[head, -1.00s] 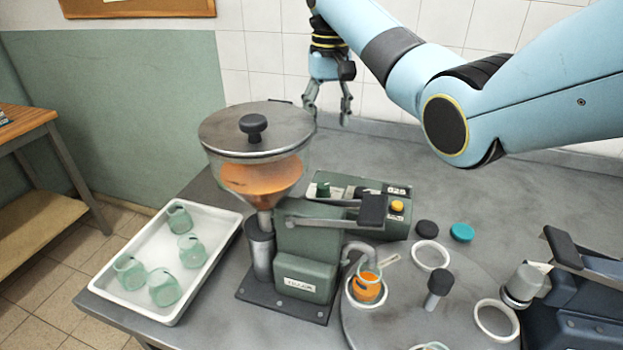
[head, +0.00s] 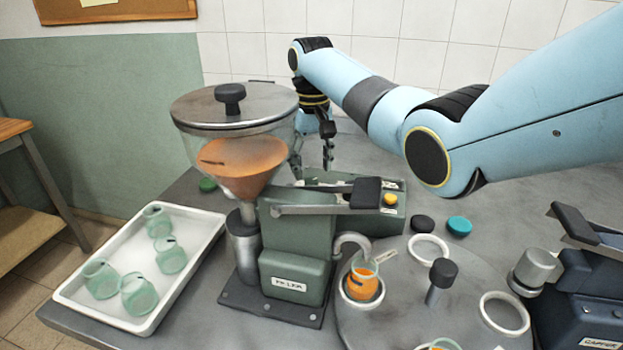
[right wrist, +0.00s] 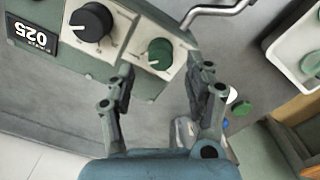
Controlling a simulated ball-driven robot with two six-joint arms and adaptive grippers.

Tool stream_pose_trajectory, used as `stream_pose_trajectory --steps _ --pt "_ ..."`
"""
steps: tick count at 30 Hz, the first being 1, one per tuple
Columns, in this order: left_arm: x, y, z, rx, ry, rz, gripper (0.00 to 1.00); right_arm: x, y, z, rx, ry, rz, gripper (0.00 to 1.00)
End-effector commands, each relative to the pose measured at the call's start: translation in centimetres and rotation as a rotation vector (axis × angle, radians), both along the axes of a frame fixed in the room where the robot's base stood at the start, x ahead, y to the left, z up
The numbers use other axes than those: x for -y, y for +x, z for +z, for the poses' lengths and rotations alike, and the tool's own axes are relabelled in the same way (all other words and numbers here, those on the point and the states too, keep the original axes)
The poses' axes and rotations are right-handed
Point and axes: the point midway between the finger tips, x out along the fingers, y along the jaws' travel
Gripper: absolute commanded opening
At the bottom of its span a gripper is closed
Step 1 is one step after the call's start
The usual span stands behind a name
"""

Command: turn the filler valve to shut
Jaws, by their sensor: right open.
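The filler (head: 297,235) is a green machine with a lidded hopper of orange filling. Its control box (head: 398,212) stands behind it. In the right wrist view the box carries a green knob (right wrist: 160,50) with a white pointer toward the lower left, a black knob (right wrist: 92,22) and a display reading 025 (right wrist: 30,35). I cannot tell which control is the valve. My right gripper (head: 312,158) is open and empty behind the hopper. It also shows in the right wrist view (right wrist: 164,80), its fingers either side of the green knob's line, apparently short of it. My left gripper is not in view.
A silver lever with a black grip (head: 366,192) crosses the filler. An orange-filled jar (head: 362,284) sits under the spout on the turntable (head: 395,300). A white tray (head: 185,285) of green jars stands left. A dark blue machine (head: 580,310) stands right.

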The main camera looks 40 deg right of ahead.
Motion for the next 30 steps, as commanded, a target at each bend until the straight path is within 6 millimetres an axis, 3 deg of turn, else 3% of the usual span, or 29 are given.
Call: stream_pose_trajectory --steps 7,18,30 --pt "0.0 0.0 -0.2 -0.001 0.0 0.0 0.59 -0.1 0.0 -3.6 -0.001 0.001 0.001 0.53" --pt "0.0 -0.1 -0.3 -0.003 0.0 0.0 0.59 -0.1 0.0 -4.2 0.001 0.001 0.001 0.53" --pt "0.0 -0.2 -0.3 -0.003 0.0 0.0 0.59 0.0 0.0 -4.1 0.001 0.001 0.001 0.01"
